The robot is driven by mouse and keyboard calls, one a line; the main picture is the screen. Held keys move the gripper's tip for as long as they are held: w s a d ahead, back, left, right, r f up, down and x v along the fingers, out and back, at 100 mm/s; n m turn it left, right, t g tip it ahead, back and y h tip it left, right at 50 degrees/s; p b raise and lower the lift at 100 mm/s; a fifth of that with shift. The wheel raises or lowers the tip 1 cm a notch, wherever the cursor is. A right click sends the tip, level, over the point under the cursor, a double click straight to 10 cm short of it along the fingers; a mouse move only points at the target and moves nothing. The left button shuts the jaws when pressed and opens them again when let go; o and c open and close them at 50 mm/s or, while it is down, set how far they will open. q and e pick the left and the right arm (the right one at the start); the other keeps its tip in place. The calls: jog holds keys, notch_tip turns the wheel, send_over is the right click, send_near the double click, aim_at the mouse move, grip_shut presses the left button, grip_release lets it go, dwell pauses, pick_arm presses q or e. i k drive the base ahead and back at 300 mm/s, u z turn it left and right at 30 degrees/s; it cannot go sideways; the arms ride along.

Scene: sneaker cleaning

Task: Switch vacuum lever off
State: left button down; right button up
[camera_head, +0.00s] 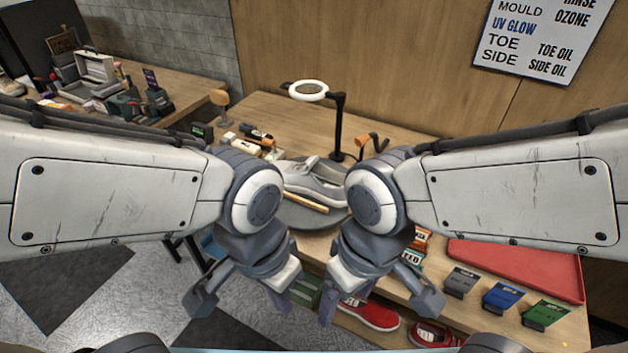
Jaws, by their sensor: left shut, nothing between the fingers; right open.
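A vacuum lever cannot be made out; my arms cover much of the workbench. A grey sneaker (312,182) rests on a round dark grey platform (298,217) on the wooden bench, behind my grippers. My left gripper (283,298) is shut and empty, pointing down in front of the platform. My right gripper (338,304) is open and empty, pointing down just to its right. Both are apart from the sneaker.
A ring lamp (308,90) stands at the bench's back. A wooden-handled tool (305,202) lies beside the sneaker. A red tray (520,270) and several small boxes are at right. Red shoes (368,313) sit below. A second table (187,90) is at back left.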

aim_at(270, 143)
jog(key=u, duration=0.8)
jog(key=i, duration=0.35)
